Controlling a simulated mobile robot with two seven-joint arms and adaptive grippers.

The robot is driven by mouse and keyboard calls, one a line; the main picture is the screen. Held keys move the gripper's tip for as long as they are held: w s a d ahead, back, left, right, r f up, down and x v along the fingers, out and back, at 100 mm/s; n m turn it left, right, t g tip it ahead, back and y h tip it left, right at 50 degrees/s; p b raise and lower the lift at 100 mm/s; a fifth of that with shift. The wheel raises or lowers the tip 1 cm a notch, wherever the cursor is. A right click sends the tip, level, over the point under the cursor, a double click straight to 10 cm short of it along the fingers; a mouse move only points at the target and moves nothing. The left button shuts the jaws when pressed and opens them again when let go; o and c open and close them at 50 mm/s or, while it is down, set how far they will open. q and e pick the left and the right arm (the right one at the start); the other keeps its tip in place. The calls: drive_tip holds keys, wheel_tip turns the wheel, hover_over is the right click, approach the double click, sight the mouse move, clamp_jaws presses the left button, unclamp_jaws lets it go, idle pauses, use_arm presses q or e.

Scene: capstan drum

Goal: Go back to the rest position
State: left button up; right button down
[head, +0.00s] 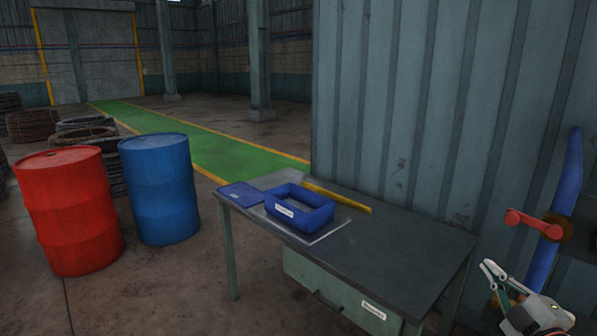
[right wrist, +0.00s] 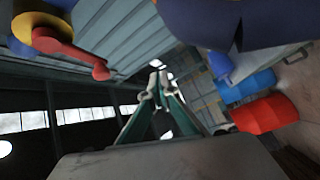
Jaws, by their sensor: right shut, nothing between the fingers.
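My right gripper (head: 491,271) is at the lower right of the head view, in front of and below the blue drum with the red handle. In the right wrist view its two fingers (right wrist: 157,72) meet at the tips, shut with nothing between them. The capstan drum (head: 562,210) shows as a blue curved part at the right edge, with a red crank-like handle (head: 528,220) on it. The red handle also shows at the upper left of the right wrist view (right wrist: 70,48). The gripper is apart from it. My left gripper is not in view.
A dark table (head: 395,260) holds a blue bin (head: 300,210), a flat blue lid (head: 240,194) and a yellow bar (head: 336,197). A red barrel (head: 68,210) and a blue barrel (head: 160,190) stand at left. A corrugated metal wall (head: 400,100) rises behind the table.

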drive_tip(key=s+a+f+m+g+h, duration=0.1)
drive_tip(key=s+a+f+m+g, duration=0.2)
drive_tip(key=s+f, duration=0.45)
drive_tip(key=s+a+f+m+g+h, duration=0.1)
drive_tip(key=s+a+f+g+h, duration=0.1)
drive_tip(key=s+a+f+g, duration=0.45)
drive_tip(key=s+f+m+g+h, duration=0.1)
drive_tip(key=s+f+m+g, duration=0.1)
drive_tip(key=s+f, duration=0.7)
drive_tip(key=a+f+m+t+y, duration=0.2)
drive_tip(key=a+f+y, duration=0.5)
drive_tip(key=a+f, duration=0.5)
drive_tip(key=a+t, duration=0.1)
drive_tip(key=a, duration=0.3)
drive_tip(key=shift+w+a+f+m, duration=0.15)
drive_tip(key=shift+a+f+m, duration=0.15)
drive_tip(key=shift+a+m, duration=0.1)
